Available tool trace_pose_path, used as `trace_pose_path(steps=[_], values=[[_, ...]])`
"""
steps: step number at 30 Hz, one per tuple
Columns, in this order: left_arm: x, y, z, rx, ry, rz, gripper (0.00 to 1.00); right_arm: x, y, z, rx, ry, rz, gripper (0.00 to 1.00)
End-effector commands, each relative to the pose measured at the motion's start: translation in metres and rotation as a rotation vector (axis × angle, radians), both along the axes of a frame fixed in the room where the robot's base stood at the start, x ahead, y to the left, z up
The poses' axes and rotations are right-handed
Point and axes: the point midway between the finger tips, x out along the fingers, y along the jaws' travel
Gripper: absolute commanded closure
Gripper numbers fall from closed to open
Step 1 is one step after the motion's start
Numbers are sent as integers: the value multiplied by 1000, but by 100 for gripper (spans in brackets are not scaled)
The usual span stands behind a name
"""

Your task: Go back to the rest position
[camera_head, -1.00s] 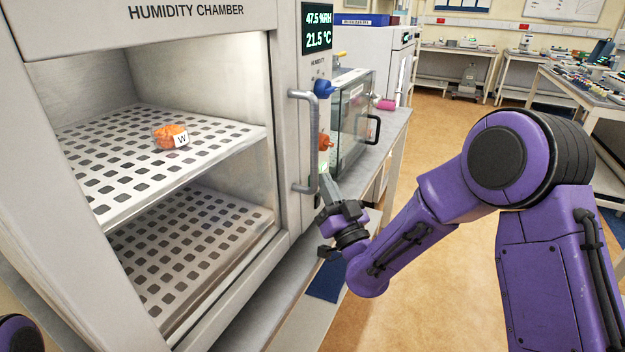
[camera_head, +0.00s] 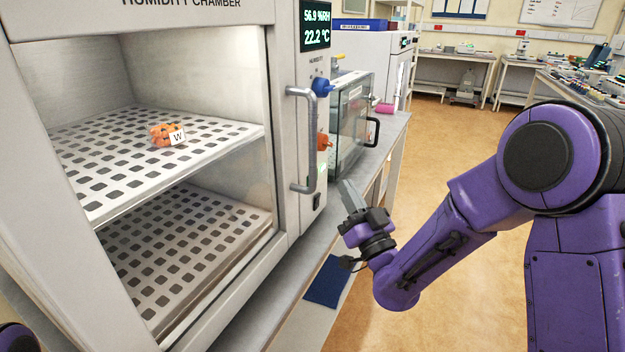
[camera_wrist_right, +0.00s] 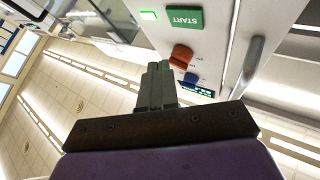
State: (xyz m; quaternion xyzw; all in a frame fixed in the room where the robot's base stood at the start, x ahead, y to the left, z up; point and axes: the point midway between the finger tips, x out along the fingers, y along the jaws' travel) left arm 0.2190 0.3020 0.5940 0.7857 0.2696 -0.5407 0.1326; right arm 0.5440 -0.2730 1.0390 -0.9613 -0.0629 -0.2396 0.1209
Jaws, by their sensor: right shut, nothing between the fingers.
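My right gripper (camera_head: 349,194) is shut and empty in the head view. It hangs in the air to the right of the humidity chamber's metal door handle (camera_head: 303,140), apart from it. In the right wrist view the two fingers of the right gripper (camera_wrist_right: 158,72) lie together with nothing between them. The humidity chamber (camera_head: 290,210) stands at the left with its interior showing. An orange item with a white "W" label (camera_head: 167,135) sits on its upper perforated shelf. My left gripper is not in view.
A glass-fronted box (camera_head: 350,115) stands on the bench right of the chamber. A dark blue pad (camera_head: 327,282) lies on the bench below my gripper. The wrist view shows a green START button (camera_wrist_right: 184,18) and an orange knob (camera_wrist_right: 181,56). Open floor (camera_head: 445,130) lies beyond the arm.

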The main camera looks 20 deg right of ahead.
Motion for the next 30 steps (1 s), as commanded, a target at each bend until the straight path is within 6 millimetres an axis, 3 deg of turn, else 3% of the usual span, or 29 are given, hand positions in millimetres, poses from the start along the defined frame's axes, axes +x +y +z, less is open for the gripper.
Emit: trace_pose_path(steps=[12, 14, 16, 20, 23, 26, 30], values=[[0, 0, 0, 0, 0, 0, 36, 1, 2, -1, 13, 9, 17, 100], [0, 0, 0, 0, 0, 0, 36, 4, 2, -10, 25, 57, 24, 100], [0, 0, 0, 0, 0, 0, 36, 8, -2, -32, 59, 175, -3, 100], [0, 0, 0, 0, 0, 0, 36, -4, -11, -131, 134, 513, -90, 100], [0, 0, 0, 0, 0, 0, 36, -31, -16, -202, 177, 740, -158, 100], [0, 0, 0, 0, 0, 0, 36, -70, -21, -267, 210, 953, -230, 100], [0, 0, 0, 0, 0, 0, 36, -142, -26, -344, 236, 1234, -339, 100]])
